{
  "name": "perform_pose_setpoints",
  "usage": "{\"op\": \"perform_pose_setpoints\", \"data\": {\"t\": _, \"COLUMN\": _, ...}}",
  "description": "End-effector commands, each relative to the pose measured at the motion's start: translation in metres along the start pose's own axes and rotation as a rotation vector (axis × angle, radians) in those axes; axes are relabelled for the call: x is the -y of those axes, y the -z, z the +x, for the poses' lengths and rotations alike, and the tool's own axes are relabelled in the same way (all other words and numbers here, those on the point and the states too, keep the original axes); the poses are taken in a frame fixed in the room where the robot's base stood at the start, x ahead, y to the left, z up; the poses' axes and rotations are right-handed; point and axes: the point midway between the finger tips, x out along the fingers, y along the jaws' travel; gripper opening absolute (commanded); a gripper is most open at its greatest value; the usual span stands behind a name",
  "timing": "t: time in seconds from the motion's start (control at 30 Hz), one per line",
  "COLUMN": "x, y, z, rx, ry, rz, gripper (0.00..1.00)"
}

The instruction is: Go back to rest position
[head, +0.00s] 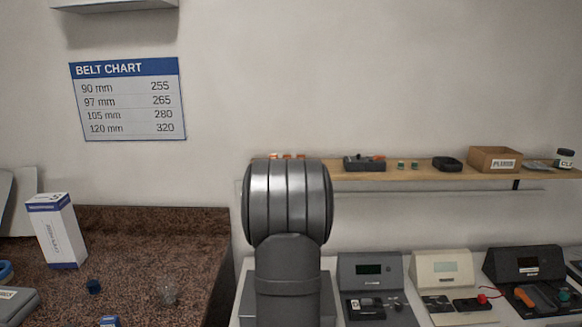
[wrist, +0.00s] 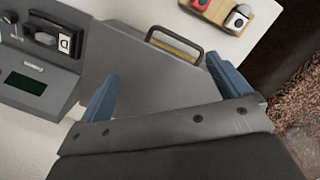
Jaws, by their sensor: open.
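My gripper (wrist: 168,95) shows in the wrist view with its two blue fingers spread wide apart and nothing between them. Below the fingers is a flat grey surface (wrist: 130,75) with a dark handle-like bar (wrist: 175,45) near its far edge. In the head view my arm stands upright in the middle, and the gripper itself is not visible there.
Grey, cream and black devices (head: 375,285) (head: 442,275) (head: 525,270) stand at the right. A wooden shelf (head: 425,172) holds small items and a box (head: 495,160). A white box (head: 55,230) stands on the speckled counter (head: 130,235). A wooden tray (wrist: 222,12) lies beyond the fingers.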

Motion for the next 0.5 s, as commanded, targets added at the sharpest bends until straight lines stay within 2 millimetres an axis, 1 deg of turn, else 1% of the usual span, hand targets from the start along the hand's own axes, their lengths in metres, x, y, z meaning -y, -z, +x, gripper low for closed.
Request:
{"op": "perform_pose_setpoints", "data": {"t": 0.03, "x": 0.009, "y": 0.006, "z": -0.003, "rx": 0.000, "ry": -0.003, "rz": -0.019, "gripper": 0.94}}
{"op": "perform_pose_setpoints", "data": {"t": 0.23, "x": 0.038, "y": 0.024, "z": -0.010, "rx": -0.001, "ry": -0.011, "rz": -0.072, "gripper": 0.94}}
{"op": "perform_pose_setpoints", "data": {"t": 0.4, "x": 0.052, "y": 0.032, "z": -0.013, "rx": -0.001, "ry": -0.015, "rz": -0.098, "gripper": 0.94}}
{"op": "perform_pose_setpoints", "data": {"t": 0.5, "x": 0.056, "y": 0.033, "z": -0.014, "rx": -0.001, "ry": -0.016, "rz": -0.104, "gripper": 0.94}}
